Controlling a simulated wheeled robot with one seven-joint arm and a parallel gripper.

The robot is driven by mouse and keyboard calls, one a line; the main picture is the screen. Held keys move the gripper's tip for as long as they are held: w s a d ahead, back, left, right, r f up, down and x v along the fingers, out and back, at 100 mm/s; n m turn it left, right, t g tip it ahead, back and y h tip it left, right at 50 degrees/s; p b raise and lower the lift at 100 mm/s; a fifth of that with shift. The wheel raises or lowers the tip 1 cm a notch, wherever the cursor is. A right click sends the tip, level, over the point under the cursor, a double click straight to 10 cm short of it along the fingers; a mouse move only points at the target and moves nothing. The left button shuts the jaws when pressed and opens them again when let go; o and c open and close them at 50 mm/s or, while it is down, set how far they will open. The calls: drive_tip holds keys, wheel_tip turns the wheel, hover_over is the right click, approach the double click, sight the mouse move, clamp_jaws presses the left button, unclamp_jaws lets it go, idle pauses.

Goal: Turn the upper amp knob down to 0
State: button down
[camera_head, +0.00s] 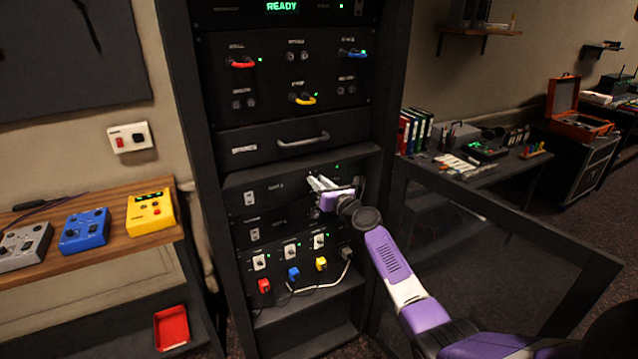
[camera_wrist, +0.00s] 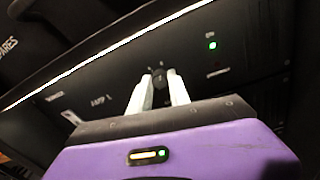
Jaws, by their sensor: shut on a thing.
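The upper amp (camera_head: 270,186) is a black panel in the rack, with a white switch at its left and a lit green light at its right. In the wrist view the amp panel (camera_wrist: 110,99) carries faint "AMP 1" lettering. Its dark round knob (camera_wrist: 159,78) sits between the fingertips of my gripper (camera_wrist: 158,82). My gripper (camera_head: 318,183) is shut on the knob, reaching in from the right in the head view. The knob is hidden there by the fingers, and its pointer setting cannot be read. The lower amp panel (camera_head: 272,222) is just below.
A drawer with a grey handle (camera_head: 303,139) is above the amp. Below are switches and red, blue and yellow plugs (camera_head: 293,273). An open rack door (camera_head: 490,215) stands at the right, by my arm. A wooden shelf (camera_head: 100,206) with coloured boxes is at the left.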

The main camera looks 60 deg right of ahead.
drive_tip(key=shift+w+a+f+n+g+h+b, duration=0.1)
drive_tip(key=shift+n+g+h+b, duration=0.1)
drive_tip(key=shift+n+b, duration=4.3)
drive_tip(key=shift+a+f+n+g+h+b, duration=0.15)
drive_tip(key=shift+n+b, duration=1.7)
drive_tip(key=shift+n, duration=5.25)
drive_tip(key=shift+w+d+f+n+g+h+b, duration=0.1)
drive_tip(key=shift+n+h+b, duration=0.15)
drive_tip(key=shift+n+b, duration=4.25)
drive_tip(key=n+p, duration=0.2)
drive_tip(key=shift+n, duration=0.4)
drive_tip(key=c, duration=1.2)
unclamp_jaws()
drive_tip(key=shift+s+r, duration=0.1)
drive_tip(key=shift+r, duration=0.05)
drive_tip(key=shift+c, duration=0.2)
